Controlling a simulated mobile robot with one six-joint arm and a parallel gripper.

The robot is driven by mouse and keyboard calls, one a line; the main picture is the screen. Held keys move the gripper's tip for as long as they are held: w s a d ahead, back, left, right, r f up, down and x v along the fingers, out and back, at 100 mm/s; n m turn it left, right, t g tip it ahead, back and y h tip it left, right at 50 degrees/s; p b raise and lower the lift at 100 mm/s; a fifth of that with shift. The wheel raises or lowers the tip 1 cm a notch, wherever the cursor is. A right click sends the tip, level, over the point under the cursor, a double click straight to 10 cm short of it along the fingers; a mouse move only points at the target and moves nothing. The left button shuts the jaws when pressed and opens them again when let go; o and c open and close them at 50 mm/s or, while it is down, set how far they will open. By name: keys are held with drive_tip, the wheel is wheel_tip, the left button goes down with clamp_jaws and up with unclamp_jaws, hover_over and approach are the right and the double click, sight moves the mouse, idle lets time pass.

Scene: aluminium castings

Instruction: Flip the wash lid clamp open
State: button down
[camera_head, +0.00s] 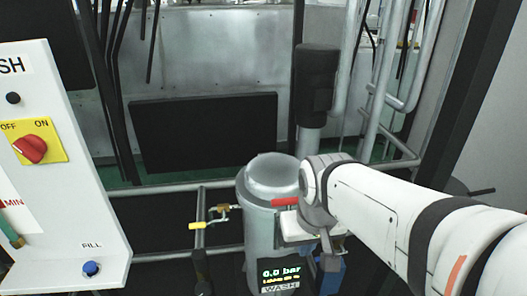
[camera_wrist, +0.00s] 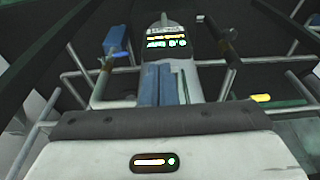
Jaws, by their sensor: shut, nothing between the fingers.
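The wash vessel (camera_head: 258,225) is a grey upright cylinder with a pale domed lid (camera_head: 272,172), in the middle of the head view. A red bar (camera_head: 285,202), which looks like the clamp's lever, lies level at the lid's right front edge. My gripper is at the vessel's right front, just below the red bar in the picture, and partly hides that side. In the wrist view my gripper's fingers (camera_wrist: 164,68) are together and empty, pointing at the vessel's front. I cannot tell whether they touch it. The red bar does not show in the wrist view.
The vessel's lit display (camera_head: 279,275) reads 0.0 bar. A yellow-handled valve (camera_head: 197,226) is left of the vessel, and a blue box (camera_head: 331,274) is at its lower right. A control panel (camera_head: 62,170) stands at left. Pipes and a black post (camera_head: 316,80) rise behind.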

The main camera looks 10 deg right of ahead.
drive_tip(key=w+a+r+g+p, duration=0.1)
drive_tip(key=w+r+g+p, duration=0.2)
drive_tip(key=w+r+p, duration=0.5)
drive_tip(key=w+r, duration=0.8)
drive_tip(key=w, duration=0.1)
drive_tip(key=shift+a+r+p, duration=0.25)
drive_tip(key=shift+a+p, duration=0.1)
drive_tip(key=shift+a, duration=0.05)
drive_tip(key=f+p, duration=0.1)
drive_tip(key=f, duration=0.8)
drive_tip(key=shift+s+f, duration=0.2)
drive_tip(key=s, duration=0.1)
drive_tip(key=s+f+p, duration=0.1)
drive_tip(key=s, duration=0.1)
drive_tip(key=shift+s+f, duration=0.2)
drive_tip(key=shift+s, duration=0.25)
